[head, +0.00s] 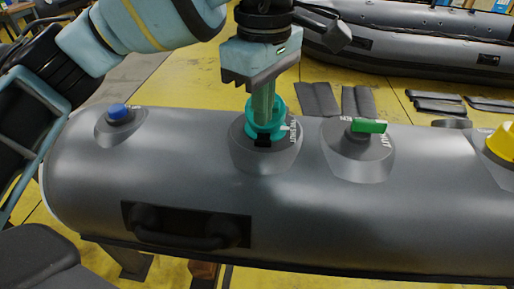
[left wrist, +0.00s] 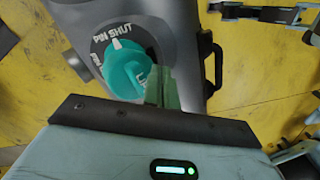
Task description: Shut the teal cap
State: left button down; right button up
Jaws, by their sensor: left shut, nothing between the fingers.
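The teal cap (head: 279,121) sits on a round dark plate on top of a grey inflatable tube (head: 330,215). In the left wrist view the teal cap (left wrist: 125,72) shows lobed sides and a white mark, and the plate (left wrist: 101,45) around it reads "PIN" and "SHUT". My left gripper (head: 263,118) points down at the cap with its greenish fingers shut and nothing between them. In the left wrist view its fingers (left wrist: 162,90) overlap the cap's lower right edge. I cannot tell whether they touch it. My right gripper is not in view.
A blue cap (head: 118,111) is on the tube at left, a green knob (head: 370,126) right of the teal cap, and a yellow cap (head: 503,142) at the right edge. A black handle (head: 185,225) is on the tube's near side. Another grey boat (head: 410,50) lies behind.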

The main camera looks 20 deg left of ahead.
pick_arm(q)
jog(key=shift+w+a, duration=0.2)
jog(key=shift+w, duration=0.4)
jog(key=shift+w+a, duration=0.15)
jog(key=shift+w, duration=0.45)
jog(key=shift+w+a+f+p, duration=0.15)
jog(key=shift+w+p, duration=0.15)
jog(key=shift+w, duration=0.15)
jog(key=shift+w+a, duration=0.1)
jog(key=shift+w, duration=0.3)
